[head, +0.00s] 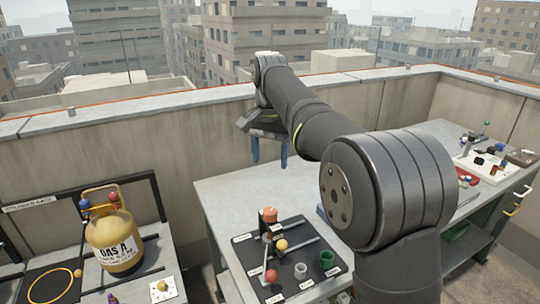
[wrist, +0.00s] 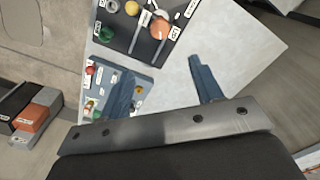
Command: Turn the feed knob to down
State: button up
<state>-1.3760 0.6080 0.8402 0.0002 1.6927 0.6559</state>
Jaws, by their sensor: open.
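My gripper (head: 269,160) is in the air above the back left of the workbench, its two blue fingers apart and nothing between them. In the wrist view my gripper (wrist: 161,72) is open, with bare grey bench top between the fingers. I cannot tell which part is the feed knob, as the labels are too small to read. A blue-grey panel (wrist: 143,73) with small red, green and yellow parts and white labels lies partly behind the left finger. In the head view my arm mostly hides that area.
A yellow gas bottle (head: 114,243) stands left. A white tray (head: 470,167) lies right.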

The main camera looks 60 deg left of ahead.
jog(key=shift+f, duration=0.1)
jog(key=n+t+y, duration=0.6)
jog(key=n+t, duration=1.1)
jog(key=n, duration=1.5)
send_near(269, 213)
jog(key=x, duration=1.2)
jog(key=shift+w+a+f, duration=0.15)
jog(key=shift+w+a, duration=0.15)
jog(key=shift+a, duration=0.05)
jog(key=shift+m, duration=0.3)
jog(key=c, duration=1)
